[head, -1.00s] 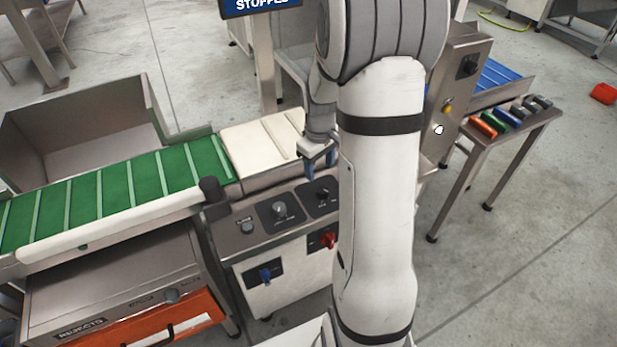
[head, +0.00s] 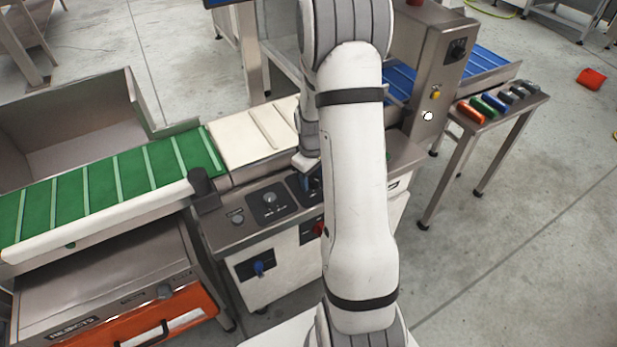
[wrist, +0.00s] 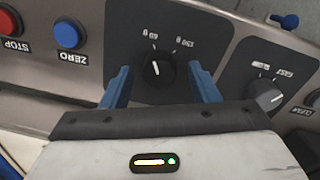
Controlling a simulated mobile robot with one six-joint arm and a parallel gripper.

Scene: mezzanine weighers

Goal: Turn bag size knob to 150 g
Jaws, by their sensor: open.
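The bag size knob (wrist: 158,74) is a round black knob on a dark plate in the wrist view. The plate's printed marks read upside down there. The knob's white pointer line points toward the top of the picture, slightly left, among these marks. My gripper (wrist: 160,69) is open, with one blue finger on each side of the knob; I cannot tell whether either touches it. In the head view my gripper (head: 312,183) is low over the right-hand dial plate, and my arm hides most of that plate and the knob.
A second dial knob (wrist: 270,97) is close to the right finger in the wrist view. A blue ZERO button (wrist: 67,35) and a red STOP button (wrist: 12,22) are on the left. A blue-handled switch (head: 259,268) is on the cabinet front. The green conveyor (head: 110,190) runs left.

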